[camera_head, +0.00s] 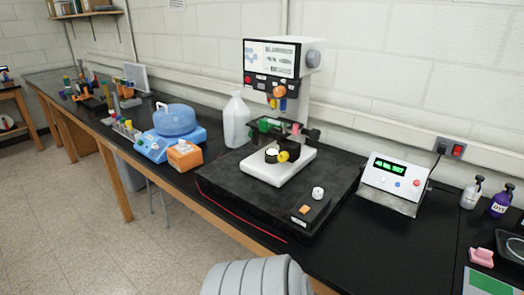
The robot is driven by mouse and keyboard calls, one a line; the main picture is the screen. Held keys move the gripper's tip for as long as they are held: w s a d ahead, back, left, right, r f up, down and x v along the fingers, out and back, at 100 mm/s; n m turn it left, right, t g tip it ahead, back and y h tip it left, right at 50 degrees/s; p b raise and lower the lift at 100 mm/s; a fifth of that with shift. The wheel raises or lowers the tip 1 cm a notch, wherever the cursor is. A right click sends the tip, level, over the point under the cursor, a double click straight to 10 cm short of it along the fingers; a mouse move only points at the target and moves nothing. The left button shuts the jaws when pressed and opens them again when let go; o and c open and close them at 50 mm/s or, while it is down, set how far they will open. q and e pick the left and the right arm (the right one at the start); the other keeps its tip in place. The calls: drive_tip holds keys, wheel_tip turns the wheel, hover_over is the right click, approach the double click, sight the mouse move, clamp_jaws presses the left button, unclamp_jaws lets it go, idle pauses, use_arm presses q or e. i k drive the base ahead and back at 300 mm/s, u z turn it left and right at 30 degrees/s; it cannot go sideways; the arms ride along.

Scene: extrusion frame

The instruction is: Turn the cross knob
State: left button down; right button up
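A white bench instrument (278,62) with a display panel stands on a dark slab on the bench. It carries several coloured knobs: an orange knob (279,90) under the head, a yellow knob (284,157) low at the stage, and a small red knob (296,128) at the right of the stage. A green part (264,125) sits at the stage's left. I cannot tell at this size which knob is the cross knob.
The dark slab (222,190) bears the instrument and a small white knob (318,193). A blue-topped device (175,122), an orange box (184,155) and a white jug (236,122) stand left. A display box (396,182) and bottles (472,192) stand right. Bare bench (385,250) lies front right.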

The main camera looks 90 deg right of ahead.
sight(283, 156)
drive_tip(key=k, duration=0.4)
drive_tip(key=z, duration=1.05)
